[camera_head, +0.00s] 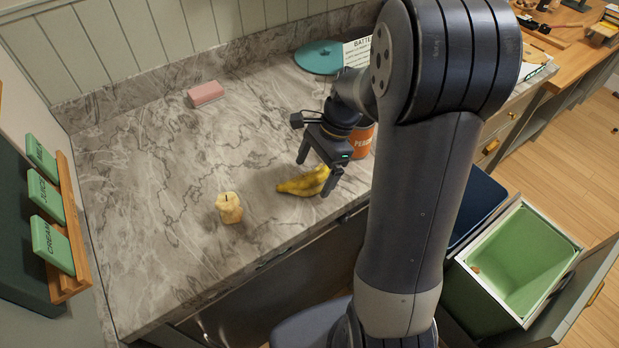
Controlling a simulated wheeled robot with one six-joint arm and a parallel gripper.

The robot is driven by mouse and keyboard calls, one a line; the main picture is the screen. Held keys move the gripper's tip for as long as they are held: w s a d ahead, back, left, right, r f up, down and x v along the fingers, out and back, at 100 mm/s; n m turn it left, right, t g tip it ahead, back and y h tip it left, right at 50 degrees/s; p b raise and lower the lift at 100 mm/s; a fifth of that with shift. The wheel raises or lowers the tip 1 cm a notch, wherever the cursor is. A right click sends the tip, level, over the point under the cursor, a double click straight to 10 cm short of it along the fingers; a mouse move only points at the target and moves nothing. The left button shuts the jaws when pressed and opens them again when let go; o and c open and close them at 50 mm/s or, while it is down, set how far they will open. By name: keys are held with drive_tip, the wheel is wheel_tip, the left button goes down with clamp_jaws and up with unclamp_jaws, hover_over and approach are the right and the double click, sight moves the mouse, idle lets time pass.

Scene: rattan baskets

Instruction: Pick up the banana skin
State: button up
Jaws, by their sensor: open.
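The yellow banana skin (297,186) lies on the marble-patterned counter near its front edge, in the middle of the head view. My gripper (314,179) is open with its two dark fingers pointing down over the banana skin. One finger is at the upper side of the skin and the other is at its right end. I cannot tell whether either finger touches it. The right end of the skin is partly hidden by the gripper.
A pale yellow apple core (229,208) stands left of the banana skin. An orange container (361,139) is close behind my gripper. A pink block (206,93) and a teal disc (318,57) lie farther back. An open green bin (522,255) is at the lower right.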

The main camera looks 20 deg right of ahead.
drive_tip(key=shift+a+f, duration=0.25)
drive_tip(key=shift+f, duration=0.35)
drive_tip(key=shift+c, duration=0.5)
drive_tip(key=c, duration=1)
drive_tip(key=shift+o, duration=0.2)
drive_tip(key=shift+r, duration=0.1)
